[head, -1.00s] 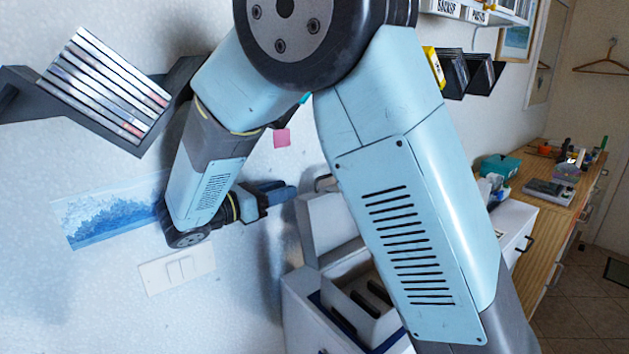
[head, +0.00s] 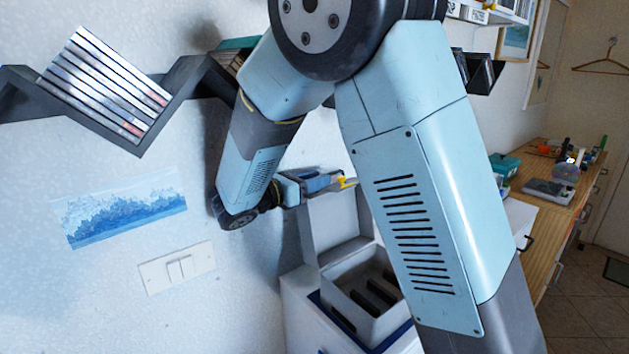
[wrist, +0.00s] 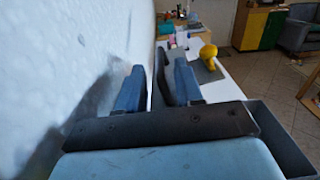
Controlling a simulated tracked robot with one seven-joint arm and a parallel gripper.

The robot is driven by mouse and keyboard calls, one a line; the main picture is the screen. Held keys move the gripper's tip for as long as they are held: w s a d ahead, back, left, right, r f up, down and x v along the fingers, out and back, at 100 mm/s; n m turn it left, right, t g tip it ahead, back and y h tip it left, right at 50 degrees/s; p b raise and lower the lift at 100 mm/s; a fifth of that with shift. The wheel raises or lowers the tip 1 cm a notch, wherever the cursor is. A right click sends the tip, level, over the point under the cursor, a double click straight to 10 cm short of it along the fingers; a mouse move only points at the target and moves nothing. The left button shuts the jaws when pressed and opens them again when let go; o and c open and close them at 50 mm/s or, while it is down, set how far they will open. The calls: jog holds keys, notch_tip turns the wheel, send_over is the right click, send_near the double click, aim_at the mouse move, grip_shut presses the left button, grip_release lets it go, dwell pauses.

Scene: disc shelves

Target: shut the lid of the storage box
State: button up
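The pale grey storage box (head: 350,318) stands on a white cabinet, and its lid (head: 337,222) is raised, upright near the wall. The box's inside shows dark slots. My gripper (head: 325,182) is at the lid's top edge in the head view. In the wrist view my gripper (wrist: 160,85) has its two blue fingers apart. A dark curved bar (wrist: 162,75), which looks like the lid's handle, stands between them; a gap shows on the left side, and contact on the right cannot be told. My arm hides the box's right side.
A zigzag wall shelf (head: 140,145) holds discs at the upper left. A light switch (head: 178,268) and a blue picture (head: 120,210) are on the wall close by. A yellow object (wrist: 207,52) lies beyond the fingers. A wooden counter (head: 545,215) runs along the right.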

grip_shut()
dwell(0.6)
